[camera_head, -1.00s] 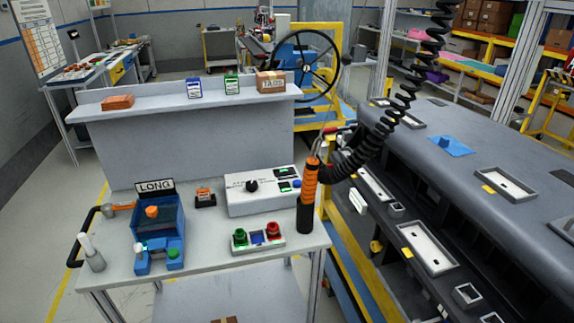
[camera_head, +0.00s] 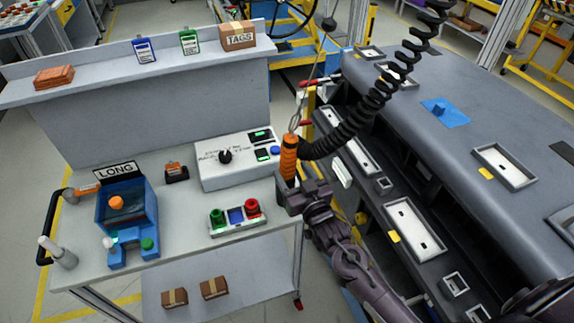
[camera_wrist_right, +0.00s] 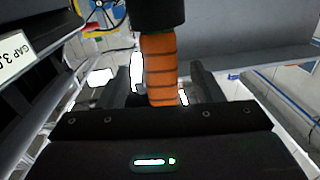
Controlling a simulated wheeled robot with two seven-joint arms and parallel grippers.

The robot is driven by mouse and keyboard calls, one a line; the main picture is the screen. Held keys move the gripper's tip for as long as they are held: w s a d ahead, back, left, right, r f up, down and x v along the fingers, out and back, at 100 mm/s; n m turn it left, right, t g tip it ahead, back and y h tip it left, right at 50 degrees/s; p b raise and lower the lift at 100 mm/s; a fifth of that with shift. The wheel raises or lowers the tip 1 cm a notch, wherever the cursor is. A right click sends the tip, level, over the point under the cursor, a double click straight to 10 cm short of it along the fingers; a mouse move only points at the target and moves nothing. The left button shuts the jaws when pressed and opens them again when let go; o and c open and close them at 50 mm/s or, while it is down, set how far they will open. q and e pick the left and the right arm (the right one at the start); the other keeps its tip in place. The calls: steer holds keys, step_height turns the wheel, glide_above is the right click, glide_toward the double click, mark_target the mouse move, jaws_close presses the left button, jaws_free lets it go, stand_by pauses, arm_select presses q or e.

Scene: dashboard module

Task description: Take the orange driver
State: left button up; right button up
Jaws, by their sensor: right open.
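The orange driver (camera_head: 289,157) hangs upright at the right edge of the workbench, with a black coiled hose joined at its top. Its orange ribbed grip also shows in the right wrist view (camera_wrist_right: 160,68), with a black section at the top of that picture. My right gripper (camera_head: 290,191) is at the driver's lower part and hides some of it. In the right wrist view, the open fingers (camera_wrist_right: 168,85) stand on either side of the grip, with a gap visible on the right. Whether either finger touches it cannot be told. My left gripper is out of view.
A button box (camera_head: 238,218) and a grey control box (camera_head: 237,160) sit left of the driver. A blue box (camera_head: 126,205) stands beside the LONG sign (camera_head: 117,171). The dark dashboard module (camera_head: 462,110) fills the right side, close to my right arm.

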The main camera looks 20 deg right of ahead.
mark_target(291, 170)
steer(key=w, duration=0.1)
steer(key=w+b, duration=0.1)
steer(key=w, duration=0.1)
steer(key=shift+a+f, duration=0.2)
steer(key=shift+w, duration=0.2)
steer(key=shift+r, duration=0.15)
jaws_close()
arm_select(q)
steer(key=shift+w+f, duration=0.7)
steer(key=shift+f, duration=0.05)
arm_select(e)
steer(key=shift+r, duration=0.15)
